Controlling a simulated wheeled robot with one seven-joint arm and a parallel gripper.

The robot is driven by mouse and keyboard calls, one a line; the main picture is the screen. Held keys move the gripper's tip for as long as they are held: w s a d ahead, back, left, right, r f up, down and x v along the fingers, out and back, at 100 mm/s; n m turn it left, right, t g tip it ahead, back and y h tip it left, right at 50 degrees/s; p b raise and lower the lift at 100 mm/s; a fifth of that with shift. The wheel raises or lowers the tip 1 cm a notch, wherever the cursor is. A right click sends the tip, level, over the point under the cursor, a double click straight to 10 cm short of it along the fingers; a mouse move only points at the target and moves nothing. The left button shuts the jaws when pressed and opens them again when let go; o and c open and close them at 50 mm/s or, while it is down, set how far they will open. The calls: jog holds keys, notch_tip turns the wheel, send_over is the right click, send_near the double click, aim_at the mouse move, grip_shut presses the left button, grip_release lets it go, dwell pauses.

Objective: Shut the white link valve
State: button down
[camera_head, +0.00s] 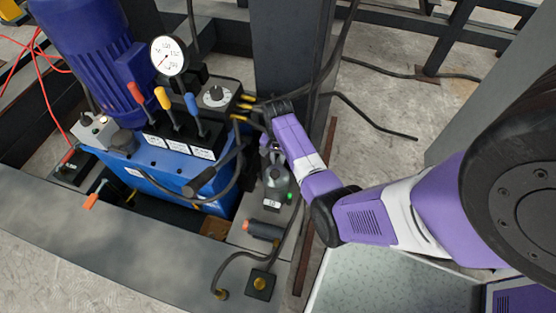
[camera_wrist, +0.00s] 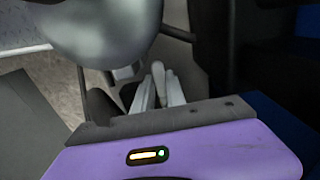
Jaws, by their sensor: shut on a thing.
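My gripper (camera_wrist: 159,88) shows its two pale fingers in the wrist view, closed on a slim whitish lever (camera_wrist: 158,74) that stands between them. I take this lever to be the handle of the white link valve. The valve's body and the lever's lower end are hidden. In the head view my arm reaches in from the right and its wrist hangs just right of the blue hydraulic unit (camera_head: 165,162). There the fingers and the lever are too small and too covered to make out.
The unit carries red, yellow and blue levers (camera_head: 163,97), a pressure gauge (camera_head: 167,56) and a blue motor (camera_head: 90,50). A grey device (camera_head: 276,185) with a green light stands below my wrist. Dark hoses and a steel column (camera_head: 285,50) crowd close behind.

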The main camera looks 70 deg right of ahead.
jog(key=shift+w, duration=0.1)
dwell(0.9)
jog(key=shift+w+d+m+p, duration=0.1)
jog(key=shift+w+m+p, duration=0.35)
jog(key=shift+m, duration=0.55)
jog(key=shift+w+d+m+p, duration=0.1)
jog(key=shift+w+m+p, duration=0.3)
jog(key=shift+m, duration=0.6)
jog(key=shift+w+m+p, duration=0.4)
jog(key=shift+m+p, duration=0.05)
jog(key=shift+m, duration=0.55)
jog(key=c, duration=1.4)
grip_release()
jog(key=shift+o, duration=0.2)
jog(key=shift+r, duration=0.1)
notch_tip(320, 180, up, 8)
jog(key=p, duration=0.2)
jog(key=shift+f+p, duration=0.2)
jog(key=shift+p, duration=0.2)
